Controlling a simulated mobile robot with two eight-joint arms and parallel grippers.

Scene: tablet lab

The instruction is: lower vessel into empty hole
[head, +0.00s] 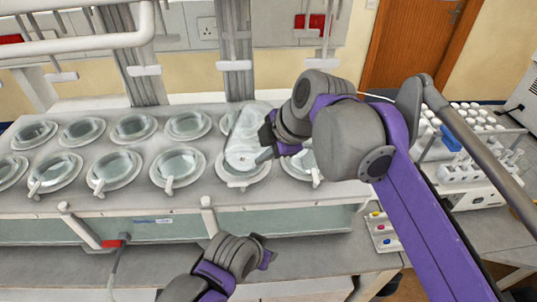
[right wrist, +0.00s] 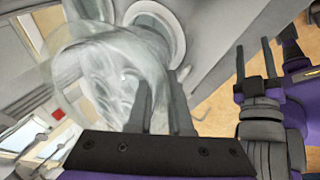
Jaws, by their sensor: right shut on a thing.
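My right gripper (head: 266,150) is shut on a clear glass vessel (head: 246,128), at the front row of the bath's top plate (head: 205,150). The vessel also shows in the right wrist view (right wrist: 100,75), large and see-through, beside the finger tips (right wrist: 160,100). In the head view the vessel overlaps a ringed position (head: 242,182) near the right end of the front row. I cannot tell whether its bottom is above the hole or inside it. My left gripper (head: 268,251) is empty and appears open, low in front of the bath.
Several lidded vessels (head: 178,162) sit in two rows to the left. Metal columns and hanging shafts (head: 235,66) stand behind. A rack of white-capped bottles (head: 465,170) is on the right, with a small button panel (head: 382,232) in front.

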